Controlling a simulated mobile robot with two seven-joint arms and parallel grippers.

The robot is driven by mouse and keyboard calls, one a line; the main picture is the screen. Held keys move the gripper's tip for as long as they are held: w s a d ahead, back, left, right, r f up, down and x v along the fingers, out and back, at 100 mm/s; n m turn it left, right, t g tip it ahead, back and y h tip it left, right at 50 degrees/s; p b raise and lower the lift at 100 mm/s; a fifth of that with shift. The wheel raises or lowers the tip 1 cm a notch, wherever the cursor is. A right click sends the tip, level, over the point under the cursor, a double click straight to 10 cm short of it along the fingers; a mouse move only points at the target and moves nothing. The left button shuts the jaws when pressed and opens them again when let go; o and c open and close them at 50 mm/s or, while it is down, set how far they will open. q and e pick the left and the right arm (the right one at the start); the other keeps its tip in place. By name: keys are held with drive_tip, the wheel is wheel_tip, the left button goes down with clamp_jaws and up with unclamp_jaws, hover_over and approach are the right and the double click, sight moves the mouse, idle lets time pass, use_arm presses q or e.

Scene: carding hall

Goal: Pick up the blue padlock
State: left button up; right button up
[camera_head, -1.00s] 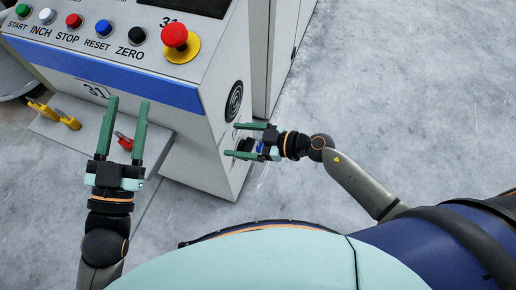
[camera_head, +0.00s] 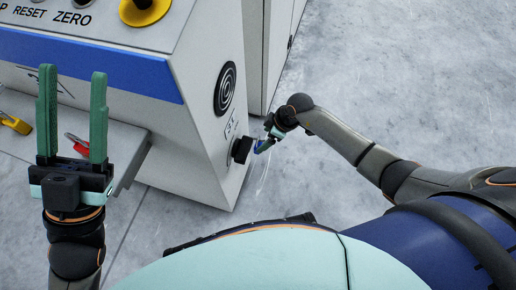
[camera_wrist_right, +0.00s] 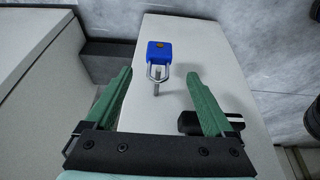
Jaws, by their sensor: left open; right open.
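The blue padlock (camera_wrist_right: 160,51) hangs by its silver shackle on a metal peg on the pale cabinet side in the right wrist view. Only a small blue patch of it (camera_head: 258,146) shows in the head view, largely hidden by my right gripper. My right gripper (camera_head: 263,143) is beside the cabinet's side panel. In the wrist view its green fingers (camera_wrist_right: 162,78) are spread apart, with the padlock between and just beyond the tips, not visibly touched. My left gripper (camera_head: 72,74) is open and empty, at the left in front of the cabinet.
A red padlock (camera_head: 79,145) and a yellow one (camera_head: 15,124) are at the grey ledge (camera_head: 120,140) by my left gripper. A black knob (camera_head: 239,150) sticks out beside the blue padlock; it also shows in the wrist view (camera_wrist_right: 212,122). Floor at the right is clear.

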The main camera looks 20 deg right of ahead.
sight(260, 143)
drive_tip(key=shift+b+x, duration=2.25)
drive_tip(key=shift+x, duration=0.75)
drive_tip(key=shift+d, duration=0.15)
drive_tip(key=shift+c, duration=0.9)
clamp_jaws()
